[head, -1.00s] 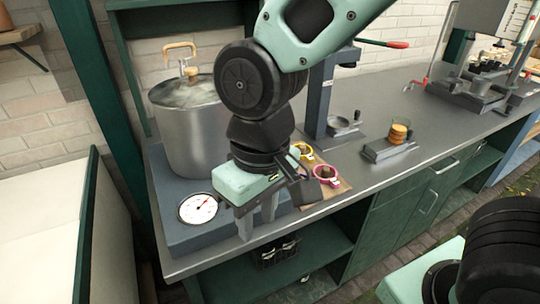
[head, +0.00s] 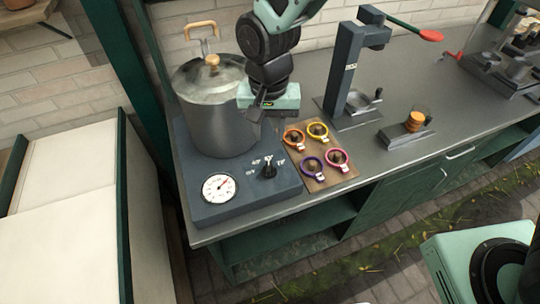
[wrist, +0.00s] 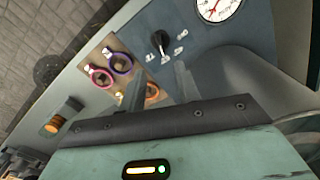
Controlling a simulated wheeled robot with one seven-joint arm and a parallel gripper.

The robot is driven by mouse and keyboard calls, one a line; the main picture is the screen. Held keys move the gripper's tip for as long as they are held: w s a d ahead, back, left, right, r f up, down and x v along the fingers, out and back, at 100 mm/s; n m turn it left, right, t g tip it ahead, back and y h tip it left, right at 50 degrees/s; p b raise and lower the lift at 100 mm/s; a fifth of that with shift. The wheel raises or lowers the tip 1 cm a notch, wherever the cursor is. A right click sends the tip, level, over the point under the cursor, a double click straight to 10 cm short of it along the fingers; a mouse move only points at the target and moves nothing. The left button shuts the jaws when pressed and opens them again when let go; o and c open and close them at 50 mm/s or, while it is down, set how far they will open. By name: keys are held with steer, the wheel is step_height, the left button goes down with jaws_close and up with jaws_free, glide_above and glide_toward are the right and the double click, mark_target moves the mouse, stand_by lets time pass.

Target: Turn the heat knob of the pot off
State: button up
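The black heat knob (head: 268,170) sits on the blue-grey burner base (head: 240,205), with small white labels around it. In the wrist view the knob (wrist: 160,42) lies beyond my fingertips, and nothing touches it. Its exact setting is too small to read. The steel pot (head: 212,122) with a wooden-knobbed lid stands on the base behind the knob. My gripper (head: 263,108) is raised beside the pot, above and behind the knob. In the wrist view its two fingers (wrist: 159,82) are apart with nothing between them.
A round white dial (head: 217,187) is left of the knob. A wooden board (head: 327,182) with several coloured rings lies just right of the base. A dark press stand (head: 352,75) with a red-tipped lever stands farther right. The bench front between board and edge is narrow.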

mark_target(269, 164)
step_height(269, 164, down, 11)
steer(key=shift+r+p, duration=0.1)
steer(key=shift+p, duration=1.1)
jaws_close()
